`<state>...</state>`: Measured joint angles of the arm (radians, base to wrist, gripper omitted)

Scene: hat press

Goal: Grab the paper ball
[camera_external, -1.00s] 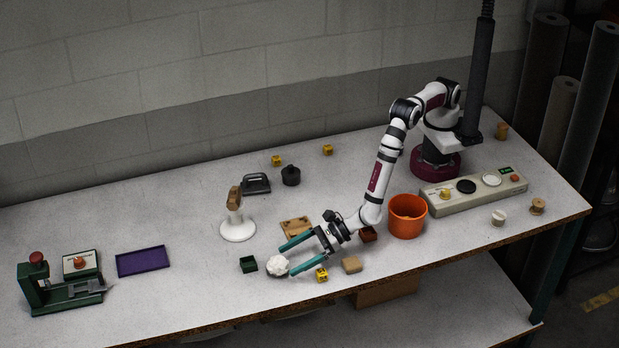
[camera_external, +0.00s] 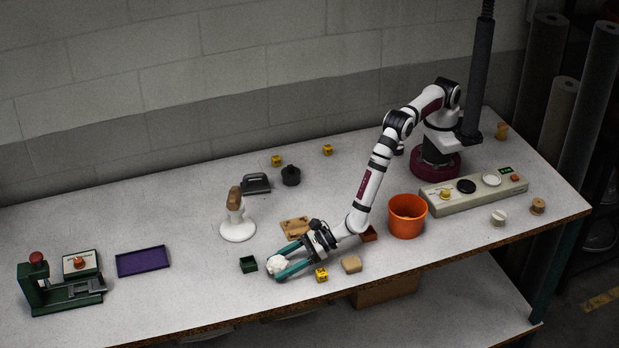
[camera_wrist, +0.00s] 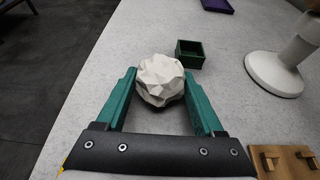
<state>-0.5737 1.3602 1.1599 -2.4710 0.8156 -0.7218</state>
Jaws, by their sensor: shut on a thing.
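The white crumpled paper ball (camera_external: 277,265) is at the front middle of the table, between the green fingers of my gripper (camera_external: 279,264). In the wrist view the paper ball (camera_wrist: 160,79) sits between the two fingertips, with a finger against each side. My gripper (camera_wrist: 161,85) is shut on it, low over the table. I cannot tell whether the ball still touches the table; a dark patch shows under it.
A small green box (camera_external: 248,264) stands just left of the ball. A yellow cube (camera_external: 321,274) and a tan block (camera_external: 351,264) lie to the right. A white stand (camera_external: 238,230), a wooden board (camera_external: 296,227) and an orange bucket (camera_external: 407,216) are behind.

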